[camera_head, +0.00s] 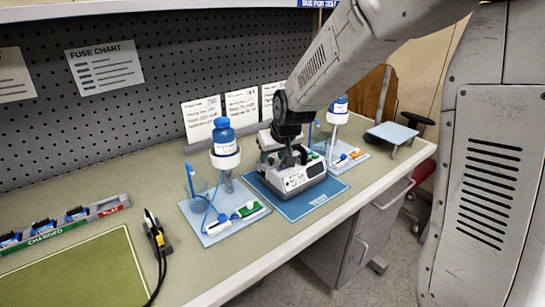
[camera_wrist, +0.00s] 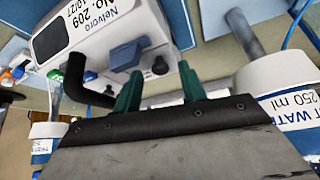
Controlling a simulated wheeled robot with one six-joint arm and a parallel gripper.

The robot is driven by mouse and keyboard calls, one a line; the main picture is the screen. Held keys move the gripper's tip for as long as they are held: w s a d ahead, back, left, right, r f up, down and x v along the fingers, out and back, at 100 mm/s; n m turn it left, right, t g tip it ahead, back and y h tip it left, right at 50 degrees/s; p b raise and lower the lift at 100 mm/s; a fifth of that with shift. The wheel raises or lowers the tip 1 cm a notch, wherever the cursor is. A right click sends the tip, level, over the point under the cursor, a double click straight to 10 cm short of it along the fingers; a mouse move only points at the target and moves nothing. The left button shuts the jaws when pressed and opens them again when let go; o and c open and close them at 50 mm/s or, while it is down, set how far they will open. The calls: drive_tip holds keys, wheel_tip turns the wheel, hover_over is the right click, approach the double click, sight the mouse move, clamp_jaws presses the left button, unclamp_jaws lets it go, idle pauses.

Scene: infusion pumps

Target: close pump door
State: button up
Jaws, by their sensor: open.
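The white pump (camera_head: 303,178) stands on a blue mat (camera_head: 318,203) on the bench. In the wrist view its labelled face (camera_wrist: 95,45) fills the upper left, turned in the picture, with a dark screen, a blue block (camera_wrist: 129,53) and a black bent bar (camera_wrist: 85,95). My gripper (camera_head: 290,160) is over the pump and hides part of it. In the wrist view my gripper (camera_wrist: 160,82) has its two green fingers apart, with a small black knob of the pump between their tips. I see nothing held. Whether the fingers touch the pump, and how the door stands, I cannot tell.
Left of the pump, a blue bottle (camera_head: 223,132) sits in a white holder on a post. A similar bottle (camera_head: 340,105) stands to the right. Upright cards (camera_head: 242,107) are behind. A charging rack (camera_head: 60,224) and a green mat (camera_head: 75,275) lie at the left.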

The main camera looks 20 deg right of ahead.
drive_tip(key=v, duration=0.6)
drive_tip(key=shift+s+r, duration=0.2)
drive_tip(key=shift+r, duration=0.05)
drive_tip(key=s+d+r+g, duration=0.1)
drive_tip(key=s+r+g, duration=0.1)
drive_tip(key=s, duration=1.4)
drive_tip(key=s+d+r+m+g, duration=0.1)
drive_tip(key=s+r+g, duration=0.1)
drive_tip(key=s, duration=1.5)
drive_tip(key=shift+d+g+h, duration=0.3)
drive_tip(key=shift+s, duration=0.1)
